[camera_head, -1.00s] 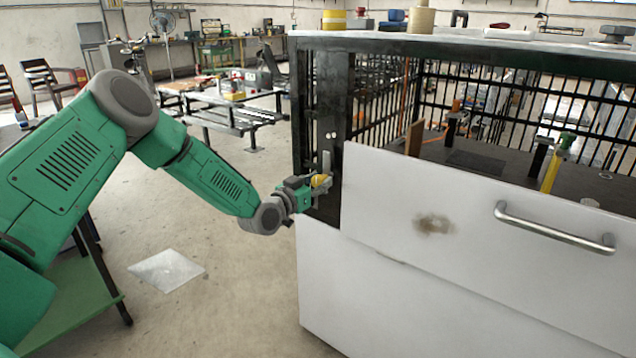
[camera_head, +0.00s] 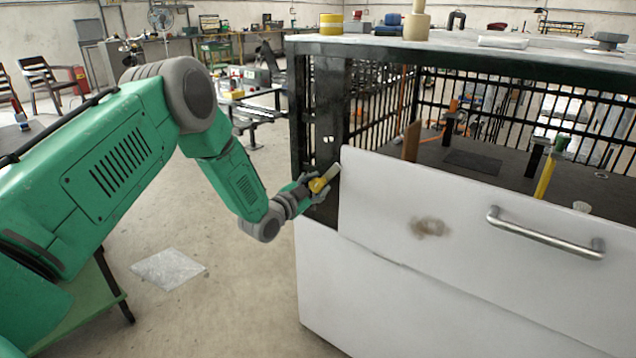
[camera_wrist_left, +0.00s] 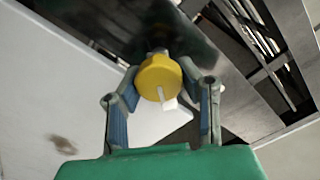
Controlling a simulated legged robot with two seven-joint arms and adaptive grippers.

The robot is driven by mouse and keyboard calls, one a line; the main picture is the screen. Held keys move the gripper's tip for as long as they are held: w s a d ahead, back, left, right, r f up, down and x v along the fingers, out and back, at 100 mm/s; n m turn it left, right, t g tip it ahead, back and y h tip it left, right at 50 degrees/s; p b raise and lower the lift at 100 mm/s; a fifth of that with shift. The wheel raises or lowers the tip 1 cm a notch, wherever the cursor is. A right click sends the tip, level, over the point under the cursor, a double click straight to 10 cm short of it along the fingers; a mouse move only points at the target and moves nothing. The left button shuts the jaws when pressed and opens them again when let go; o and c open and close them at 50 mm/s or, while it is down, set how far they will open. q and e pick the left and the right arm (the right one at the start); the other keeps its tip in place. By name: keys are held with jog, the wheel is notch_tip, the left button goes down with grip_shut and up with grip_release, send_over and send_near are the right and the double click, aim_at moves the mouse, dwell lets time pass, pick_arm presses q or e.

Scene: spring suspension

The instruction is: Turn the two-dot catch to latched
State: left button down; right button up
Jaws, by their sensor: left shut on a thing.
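The two-dot catch is a yellow knob (camera_head: 318,186) with a pale lever (camera_head: 328,174) on the cabinet's dark left post, below two white dots (camera_head: 329,138). The lever tilts up and right, toward the white panel's upper left corner. My left gripper (camera_head: 311,187) is shut on the knob from the left. In the left wrist view the knob (camera_wrist_left: 158,76) sits between the two blue-padded fingers (camera_wrist_left: 162,100), and a small white tab (camera_wrist_left: 169,103) shows on it. The fingers partly hide the knob in the head view. My right gripper is not in view.
The white panel (camera_head: 400,210) with a metal handle (camera_head: 545,236) is just right of the catch. A barred cage (camera_head: 480,95) stands behind it under a grey top (camera_head: 450,50) bearing several objects. Open floor (camera_head: 240,300) lies left of the cabinet.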

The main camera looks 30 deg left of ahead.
pick_arm(q)
jog(key=m, duration=0.2)
jog(key=shift+s+f+m, duration=0.15)
jog(key=shift+f+m, duration=0.25)
jog(key=m, duration=0.2)
jog(key=shift+m, duration=0.4)
jog(key=shift+f+m, duration=0.2)
jog(key=shift+m, duration=2)
jog(key=shift+s, duration=0.1)
jog(key=c, duration=1.1)
grip_release()
jog(key=shift+o, duration=0.2)
jog(key=shift+r, duration=0.15)
